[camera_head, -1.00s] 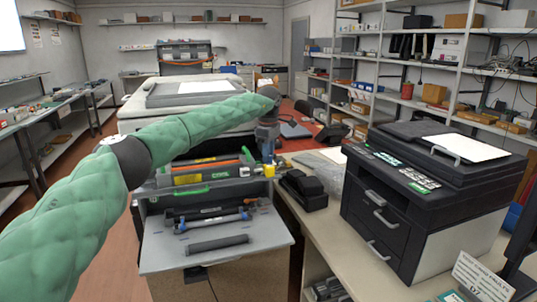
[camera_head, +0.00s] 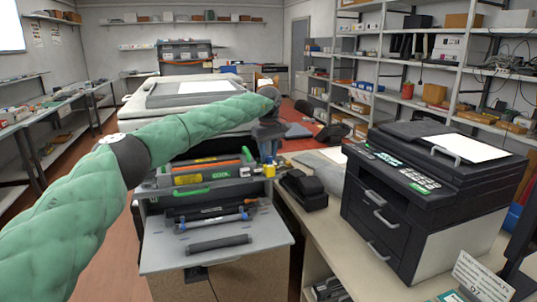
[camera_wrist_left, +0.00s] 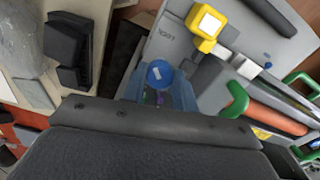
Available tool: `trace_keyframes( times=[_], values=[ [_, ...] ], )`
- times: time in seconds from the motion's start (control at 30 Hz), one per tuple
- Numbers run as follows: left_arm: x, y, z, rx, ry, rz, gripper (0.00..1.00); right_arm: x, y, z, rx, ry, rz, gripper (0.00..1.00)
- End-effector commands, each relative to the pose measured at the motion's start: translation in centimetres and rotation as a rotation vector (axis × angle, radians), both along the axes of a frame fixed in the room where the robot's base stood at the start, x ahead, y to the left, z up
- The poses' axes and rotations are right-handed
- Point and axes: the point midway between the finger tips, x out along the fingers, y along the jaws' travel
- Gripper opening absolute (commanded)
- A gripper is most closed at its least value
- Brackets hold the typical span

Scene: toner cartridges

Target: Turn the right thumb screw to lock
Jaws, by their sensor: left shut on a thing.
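In the left wrist view, a round blue knob (camera_wrist_left: 159,73), which looks like the right thumb screw, sits between the blue-grey fingers of my left gripper (camera_wrist_left: 160,92). The fingers are closed around it. In the head view my left gripper (camera_head: 267,156) points down at the right end of the open printer unit (camera_head: 147,201), and the knob is hidden there. A yellow block (camera_head: 269,171) is beside the fingertips; it also shows in the left wrist view (camera_wrist_left: 206,21). My right gripper is not in view.
An orange bar (camera_head: 212,166) and a green handle (camera_head: 192,192) lie left of the gripper. Dark rollers (camera_head: 218,243) rest on the pulled-out grey tray (camera_head: 265,256). A black block (camera_head: 304,190) and a black printer (camera_head: 412,190) stand on the bench to the right.

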Motion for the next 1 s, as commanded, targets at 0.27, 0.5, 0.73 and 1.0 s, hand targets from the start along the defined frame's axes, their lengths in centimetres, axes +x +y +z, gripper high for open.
trace_keyframes(
  times=[0.27, 0.5, 0.73, 1.0],
  values=[
    [-0.01, -0.05, 0.02, 0.000, 0.000, -0.009, 0.06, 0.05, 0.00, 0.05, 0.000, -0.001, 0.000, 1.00],
    [-0.01, -0.04, 0.02, 0.000, 0.000, -0.009, 0.40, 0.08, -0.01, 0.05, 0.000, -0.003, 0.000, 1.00],
    [0.00, -0.01, 0.01, 0.000, 0.000, -0.008, 0.50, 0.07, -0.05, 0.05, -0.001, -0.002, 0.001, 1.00],
    [0.02, -0.02, 0.63, 0.000, -0.001, -0.008, 0.50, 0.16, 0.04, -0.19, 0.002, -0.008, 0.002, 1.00]
  ],
)
